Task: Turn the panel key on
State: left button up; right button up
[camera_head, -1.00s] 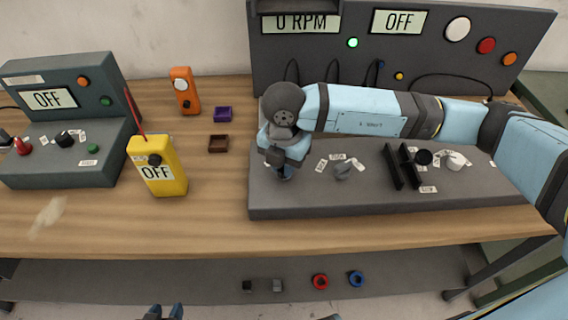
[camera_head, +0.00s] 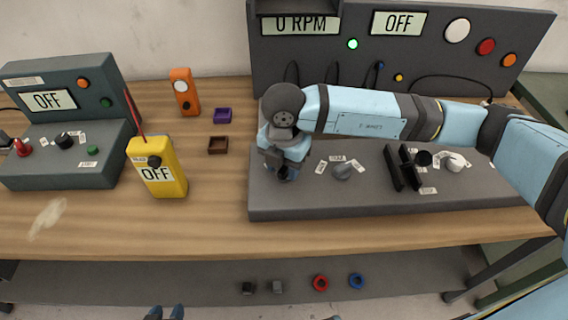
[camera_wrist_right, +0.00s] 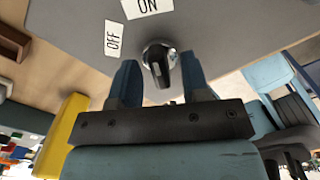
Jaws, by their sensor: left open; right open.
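The panel key (camera_wrist_right: 158,65) is a dark key in a round silver lock on the grey panel (camera_head: 265,205). In the right wrist view, an OFF label (camera_wrist_right: 112,38) and an ON label (camera_wrist_right: 147,5) lie beside the lock. My right gripper (camera_wrist_right: 160,80) is open, with one blue finger on each side of the key. I cannot tell whether either finger touches it. In the head view my right gripper (camera_head: 282,175) is low over the panel's left part and hides the key. My left gripper (camera_head: 165,313) shows only its fingertips at the bottom edge, open.
The display (camera_head: 398,22) reads OFF. A yellow handheld box (camera_head: 160,175) stands to the left. The table front (camera_head: 150,225) is clear.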

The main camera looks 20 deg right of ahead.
aim_at(284, 167)
notch_tip(284, 167, up, 14)
dwell(0.4)
jog(key=shift+f, duration=0.15)
